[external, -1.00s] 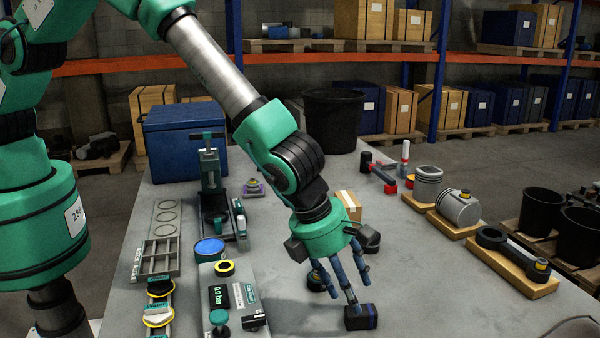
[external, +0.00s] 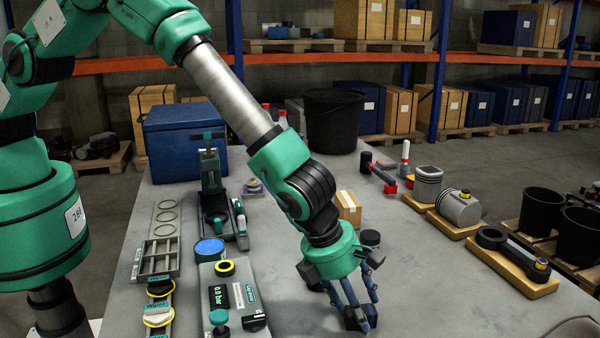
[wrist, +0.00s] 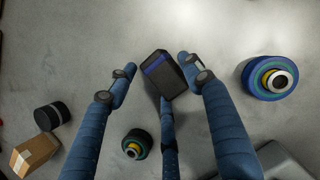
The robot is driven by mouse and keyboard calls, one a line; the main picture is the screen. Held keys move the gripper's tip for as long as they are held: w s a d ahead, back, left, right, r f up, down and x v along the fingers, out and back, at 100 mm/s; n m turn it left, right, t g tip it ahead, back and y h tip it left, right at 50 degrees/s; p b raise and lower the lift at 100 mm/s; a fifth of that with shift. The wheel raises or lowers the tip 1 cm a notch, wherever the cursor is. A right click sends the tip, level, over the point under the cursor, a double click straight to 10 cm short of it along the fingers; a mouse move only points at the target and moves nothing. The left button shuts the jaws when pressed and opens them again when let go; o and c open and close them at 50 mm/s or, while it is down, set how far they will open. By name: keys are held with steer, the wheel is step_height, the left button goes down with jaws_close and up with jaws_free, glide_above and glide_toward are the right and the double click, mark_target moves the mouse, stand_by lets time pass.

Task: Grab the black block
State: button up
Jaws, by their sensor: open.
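The black block (wrist: 160,78) has a blue stripe and lies on the grey table. In the wrist view it sits between the spread fingers of my gripper (wrist: 155,85), with a visible gap to the left finger and the right finger close beside it. The third finger lies below the block in that view. In the external view my gripper (external: 358,312) is low over the table, and the block (external: 352,322) is partly hidden behind the fingers. My gripper is open.
In the wrist view a blue ringed part (wrist: 270,78) lies right, a smaller ringed part (wrist: 136,144) below, and a black cylinder (wrist: 51,116) and cardboard box (wrist: 34,152) at lower left. A gauge panel (external: 225,298) stands left of my gripper in the external view.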

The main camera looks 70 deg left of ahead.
steer(key=c, duration=1)
steer(key=shift+r, duration=0.15)
step_height(320, 180, up, 10)
stand_by(0.7)
